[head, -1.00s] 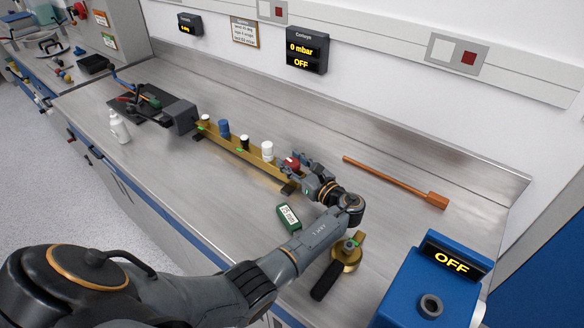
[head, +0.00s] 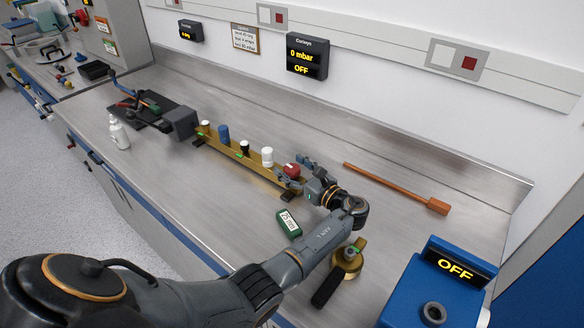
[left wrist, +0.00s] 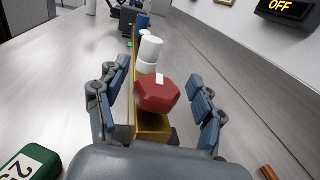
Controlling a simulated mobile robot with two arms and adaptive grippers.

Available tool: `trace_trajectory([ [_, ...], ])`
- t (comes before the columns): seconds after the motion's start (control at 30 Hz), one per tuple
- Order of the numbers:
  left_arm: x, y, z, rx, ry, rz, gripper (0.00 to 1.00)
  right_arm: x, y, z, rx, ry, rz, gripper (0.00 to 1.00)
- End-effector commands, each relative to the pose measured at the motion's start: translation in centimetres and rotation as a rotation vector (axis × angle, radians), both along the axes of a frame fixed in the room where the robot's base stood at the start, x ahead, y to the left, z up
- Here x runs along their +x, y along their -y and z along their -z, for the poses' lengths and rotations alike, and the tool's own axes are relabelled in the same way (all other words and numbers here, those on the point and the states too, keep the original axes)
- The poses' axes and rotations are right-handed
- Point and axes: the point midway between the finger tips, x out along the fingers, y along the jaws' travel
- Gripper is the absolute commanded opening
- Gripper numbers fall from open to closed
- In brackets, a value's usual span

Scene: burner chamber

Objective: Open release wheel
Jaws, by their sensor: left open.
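The release wheel looks to be the red knob (left wrist: 158,93) with a white mark, at the near end of the brass rail (head: 236,155). It also shows in the head view (head: 291,170), partly beside my fingers. My left gripper (left wrist: 158,105) is open, with one blue-padded finger on each side of the red knob. The fingers look apart from it, with gaps on both sides. In the head view my left gripper (head: 302,174) is at the rail's near end. My right gripper is not in view.
White (head: 267,156), black (head: 244,148) and blue (head: 223,132) knobs stand along the rail. A green box (head: 289,224) and a brass part with a black handle (head: 347,262) lie nearer. An orange rod (head: 395,187) lies right. A blue OFF unit (head: 440,285) stands front right.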

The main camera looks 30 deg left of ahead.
Motion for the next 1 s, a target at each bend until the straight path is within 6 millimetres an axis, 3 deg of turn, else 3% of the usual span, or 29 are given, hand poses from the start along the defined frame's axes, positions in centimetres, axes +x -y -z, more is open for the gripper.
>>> trace_trajectory([
  [0.23, 0.0, 0.0, -1.2, -0.001, 0.004, 0.000, 0.68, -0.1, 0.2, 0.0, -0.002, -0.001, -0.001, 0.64],
  [0.7, 0.0, 0.0, -9.2, -0.001, 0.003, 0.000, 0.68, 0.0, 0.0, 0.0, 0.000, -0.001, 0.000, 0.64],
  [1.0, 0.0, 0.0, -10.0, 0.000, -0.001, 0.000, 0.68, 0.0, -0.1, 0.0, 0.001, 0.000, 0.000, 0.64],
])
